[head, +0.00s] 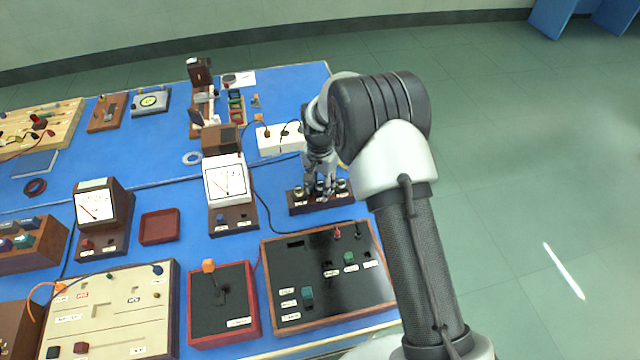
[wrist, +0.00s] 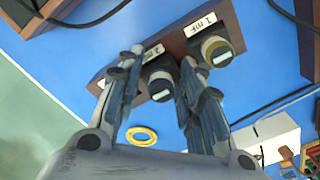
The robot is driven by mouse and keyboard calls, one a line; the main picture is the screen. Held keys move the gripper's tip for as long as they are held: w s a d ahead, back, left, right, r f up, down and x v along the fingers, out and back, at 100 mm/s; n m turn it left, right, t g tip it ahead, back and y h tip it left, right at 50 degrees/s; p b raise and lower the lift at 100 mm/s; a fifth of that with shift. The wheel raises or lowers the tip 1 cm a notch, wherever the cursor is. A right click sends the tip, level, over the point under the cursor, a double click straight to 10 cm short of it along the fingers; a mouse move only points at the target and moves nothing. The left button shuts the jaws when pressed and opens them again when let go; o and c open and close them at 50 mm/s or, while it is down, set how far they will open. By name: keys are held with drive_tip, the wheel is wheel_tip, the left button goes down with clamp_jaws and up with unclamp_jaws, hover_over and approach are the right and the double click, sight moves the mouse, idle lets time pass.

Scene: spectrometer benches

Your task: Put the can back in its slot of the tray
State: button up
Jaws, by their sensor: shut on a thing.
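The tray is a dark wooden block (head: 322,206) on the blue bench, left of my arm in the head view. It also crosses the top of the wrist view (wrist: 182,42), with white labels by its places. My gripper (head: 319,190) points down over the middle of the tray. In the wrist view its fingers (wrist: 150,88) stand on both sides of a dark can (wrist: 160,78) with a pale top, and are shut on it. I cannot tell whether this can is seated or just above its slot. Another can (wrist: 216,47) stands in the tray, right of the fingers. The left finger hides part of the tray.
A black-topped panel (head: 335,295) lies in front of the tray. A white meter (head: 227,180) stands to its left and a white box (head: 278,139) behind it. A yellow ring (wrist: 141,136) lies near the fingers in the wrist view. A cable passes nearby.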

drive_tip(key=shift+f, duration=0.2)
drive_tip(key=o, duration=1.2)
drive_tip(key=shift+r, duration=0.1)
wheel_tip(320, 180, up, 12)
drive_tip(key=shift+f, duration=0.1)
